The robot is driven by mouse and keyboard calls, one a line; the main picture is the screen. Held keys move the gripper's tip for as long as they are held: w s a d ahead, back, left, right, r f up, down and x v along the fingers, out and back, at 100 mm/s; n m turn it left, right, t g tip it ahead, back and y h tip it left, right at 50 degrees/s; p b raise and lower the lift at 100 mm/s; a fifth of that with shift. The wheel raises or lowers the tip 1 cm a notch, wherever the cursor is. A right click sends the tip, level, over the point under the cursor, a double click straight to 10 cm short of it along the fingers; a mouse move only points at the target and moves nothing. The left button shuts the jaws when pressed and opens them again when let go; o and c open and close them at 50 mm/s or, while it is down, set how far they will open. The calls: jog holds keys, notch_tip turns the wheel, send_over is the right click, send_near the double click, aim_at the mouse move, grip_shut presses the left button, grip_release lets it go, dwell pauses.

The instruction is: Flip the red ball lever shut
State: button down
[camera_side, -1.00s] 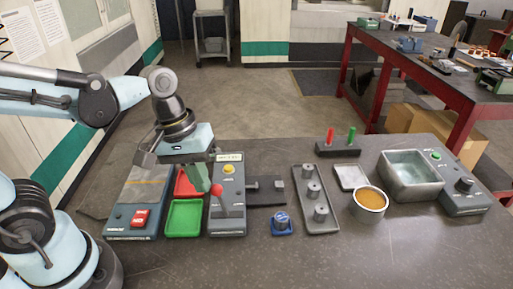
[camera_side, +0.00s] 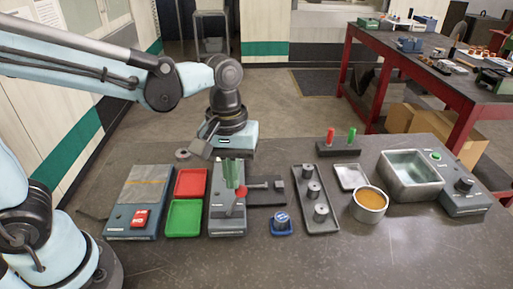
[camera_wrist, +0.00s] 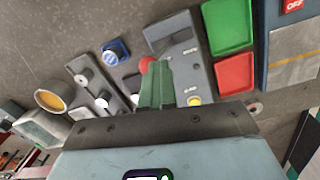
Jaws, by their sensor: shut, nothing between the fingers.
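The red ball (camera_side: 241,191) tops a short lever on a grey switch box (camera_side: 227,222). It shows just right of my fingertips in the side view, with the lever's rod mostly hidden. In the wrist view the red ball (camera_wrist: 147,65) is at the left edge of the green fingers, close to or touching them; I cannot tell which. The grey box (camera_wrist: 181,62) lies under and beside the fingers there. My gripper (camera_side: 235,188) is shut and empty, pointing down over the box. Its fingertips also show in the wrist view (camera_wrist: 157,72).
A red tray (camera_side: 190,182) and a green tray (camera_side: 184,218) stand left of the box. A dark sliding latch (camera_side: 267,188) lies close on its right, and a blue-based knob (camera_side: 281,222) sits front right. A pegged grey tray (camera_side: 315,200) stands farther right.

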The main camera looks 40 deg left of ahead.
jog(key=shift+w+d, duration=0.2)
jog(key=shift+d, duration=0.1)
notch_tip(320, 180, up, 12)
jog(key=a, duration=0.1)
jog(key=shift+w+a+f, duration=0.15)
jog(key=shift+w, duration=0.2)
dwell(0.5)
jog(key=s+a+f+m+t, duration=0.3)
jog(key=a+f+m+t, duration=0.3)
jog(key=a+f, duration=0.3)
jog(key=shift+a+f+t+y, duration=0.2)
jog(key=shift+a+t+y, duration=0.25)
jog(key=shift+t, duration=0.25)
dwell(0.5)
